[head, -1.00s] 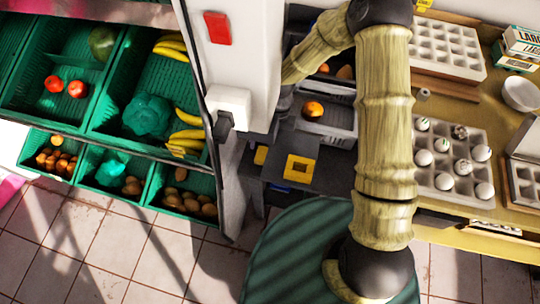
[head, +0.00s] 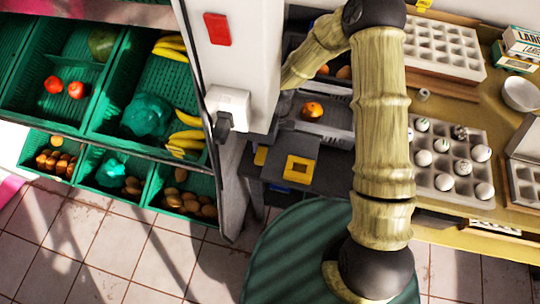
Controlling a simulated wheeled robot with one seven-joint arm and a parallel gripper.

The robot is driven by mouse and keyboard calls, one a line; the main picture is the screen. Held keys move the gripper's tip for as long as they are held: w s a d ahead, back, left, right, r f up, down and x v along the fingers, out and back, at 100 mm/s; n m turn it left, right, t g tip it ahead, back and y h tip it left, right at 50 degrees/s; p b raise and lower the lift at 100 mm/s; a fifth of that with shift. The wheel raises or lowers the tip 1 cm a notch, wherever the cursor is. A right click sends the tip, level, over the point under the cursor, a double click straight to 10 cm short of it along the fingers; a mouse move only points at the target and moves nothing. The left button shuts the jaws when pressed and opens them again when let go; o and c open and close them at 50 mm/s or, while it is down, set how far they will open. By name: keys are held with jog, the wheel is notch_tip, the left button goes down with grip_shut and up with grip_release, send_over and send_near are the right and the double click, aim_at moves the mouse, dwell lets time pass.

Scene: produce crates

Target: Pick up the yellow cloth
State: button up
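I cannot make out a yellow cloth for sure in the head view. A yellow square piece (head: 300,169) with a dark middle lies on a dark grey stand near the centre; I cannot tell whether it is cloth. A smaller yellow patch (head: 261,156) shows just left of it, partly hidden. My bamboo-textured arm rises at centre right and bends over to the left, behind the white pillar. My gripper is not visible.
A white pillar (head: 225,60) with a red plate stands left of my arm. Green produce crates (head: 110,145) fill the left. A grey crate (head: 340,134) holds an orange (head: 312,111). Egg trays (head: 440,185) and a white bowl (head: 521,94) stand on the right-hand table. The tiled floor at lower left is clear.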

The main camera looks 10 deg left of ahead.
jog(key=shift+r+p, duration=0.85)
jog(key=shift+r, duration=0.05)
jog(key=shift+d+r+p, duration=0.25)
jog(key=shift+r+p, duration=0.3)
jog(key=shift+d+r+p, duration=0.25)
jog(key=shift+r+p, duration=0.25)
jog(key=shift+p, duration=0.05)
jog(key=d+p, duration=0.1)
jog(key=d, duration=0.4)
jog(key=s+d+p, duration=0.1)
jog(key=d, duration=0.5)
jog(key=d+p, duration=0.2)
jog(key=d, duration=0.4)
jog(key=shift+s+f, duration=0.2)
